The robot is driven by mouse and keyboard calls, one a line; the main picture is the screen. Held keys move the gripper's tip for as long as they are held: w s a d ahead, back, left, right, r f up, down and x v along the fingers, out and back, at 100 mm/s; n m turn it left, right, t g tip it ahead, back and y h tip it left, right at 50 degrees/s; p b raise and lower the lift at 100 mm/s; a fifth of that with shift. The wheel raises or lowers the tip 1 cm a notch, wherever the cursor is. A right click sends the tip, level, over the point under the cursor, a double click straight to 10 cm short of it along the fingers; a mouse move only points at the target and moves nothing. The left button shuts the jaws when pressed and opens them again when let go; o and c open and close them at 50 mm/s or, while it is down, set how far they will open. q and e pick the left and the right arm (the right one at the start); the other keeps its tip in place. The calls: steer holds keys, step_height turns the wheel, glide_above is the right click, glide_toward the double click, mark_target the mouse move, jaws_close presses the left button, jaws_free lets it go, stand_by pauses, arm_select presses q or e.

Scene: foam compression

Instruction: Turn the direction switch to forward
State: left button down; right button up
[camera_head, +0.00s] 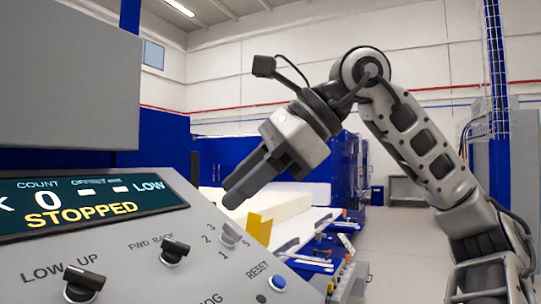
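The direction switch (174,251) is a black knob under the labels FWD and BACK on the grey control panel (120,245) at the lower left. Its bar lies slanted across the panel; I cannot tell for sure which label it points to. My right gripper (228,195) reaches in from the right, above and to the right of the switch and apart from it. Its dark fingers lie close together with nothing visible between them, and they point down-left. The display (85,203) reads STOPPED, with a count of 0. My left gripper is out of view.
On the panel, a LOW/UP knob (83,283) is left of the switch, a numbered grey knob (230,236) to its right, and a blue RESET button (278,283) lower right. A yellow plate (259,228) and white foam block (275,212) stand beyond. The floor at right is clear.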

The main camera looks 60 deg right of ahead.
steer(key=v, duration=0.5)
steer(key=shift+r, duration=0.15)
stand_by(0.4)
